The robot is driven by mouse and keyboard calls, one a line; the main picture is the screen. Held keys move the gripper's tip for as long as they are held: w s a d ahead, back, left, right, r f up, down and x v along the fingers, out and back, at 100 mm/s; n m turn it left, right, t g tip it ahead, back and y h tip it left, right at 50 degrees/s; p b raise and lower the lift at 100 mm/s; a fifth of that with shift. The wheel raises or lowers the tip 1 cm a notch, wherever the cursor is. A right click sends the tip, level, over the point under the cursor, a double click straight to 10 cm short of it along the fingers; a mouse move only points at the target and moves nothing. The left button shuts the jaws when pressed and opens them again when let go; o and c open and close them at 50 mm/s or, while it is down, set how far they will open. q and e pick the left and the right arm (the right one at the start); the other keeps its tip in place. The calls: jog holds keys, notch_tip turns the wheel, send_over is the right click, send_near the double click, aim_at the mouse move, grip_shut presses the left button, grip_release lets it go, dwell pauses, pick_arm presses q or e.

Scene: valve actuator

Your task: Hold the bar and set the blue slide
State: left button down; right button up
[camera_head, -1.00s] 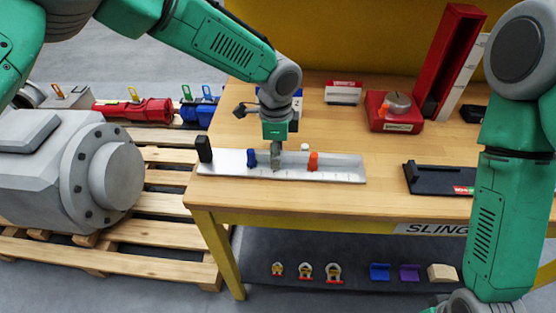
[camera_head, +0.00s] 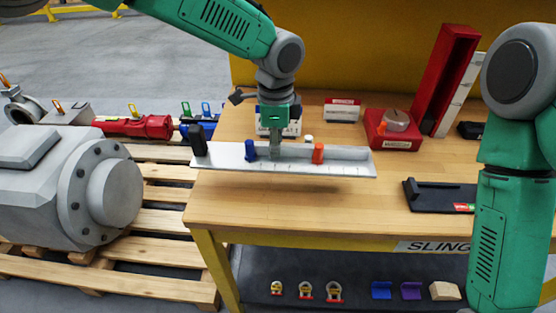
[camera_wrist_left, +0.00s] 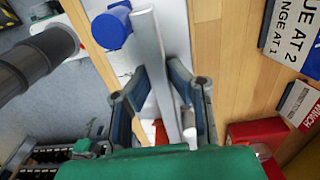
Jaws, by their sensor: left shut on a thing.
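The bar (camera_head: 345,169) is a long pale rail with a raised back wall, held level a little above the table, with a shadow under it. The blue slide (camera_head: 250,150) stands left of my left gripper, the orange slide (camera_head: 318,153) right of it. A black grip (camera_head: 198,140) stands at the bar's left end. My left gripper (camera_head: 275,152) points down and is shut on the bar's wall between the slides. In the left wrist view, its fingers (camera_wrist_left: 163,88) straddle the wall, with the blue slide (camera_wrist_left: 113,27) beyond them. My right gripper is out of view.
The wooden table (camera_head: 320,212) is clear in front of the bar. A small sign (camera_head: 342,110) stands at the back. Pallets (camera_head: 110,270) lie left.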

pick_arm(q)
send_over(276, 181)
notch_tip(276, 181, down, 6)
jog(key=shift+w+d+r, duration=0.1)
jog(key=shift+d+r, duration=0.05)
jog(key=shift+r, duration=0.1)
jog(key=shift+a+f, duration=0.3)
jog(key=shift+f, duration=0.65)
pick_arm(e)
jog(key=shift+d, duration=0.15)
pick_arm(q)
jog(key=shift+d, duration=0.2)
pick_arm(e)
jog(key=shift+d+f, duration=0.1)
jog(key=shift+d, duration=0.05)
pick_arm(q)
jog(key=shift+a+f, duration=0.15)
jog(key=shift+f, duration=0.1)
jog(key=shift+f, duration=0.2)
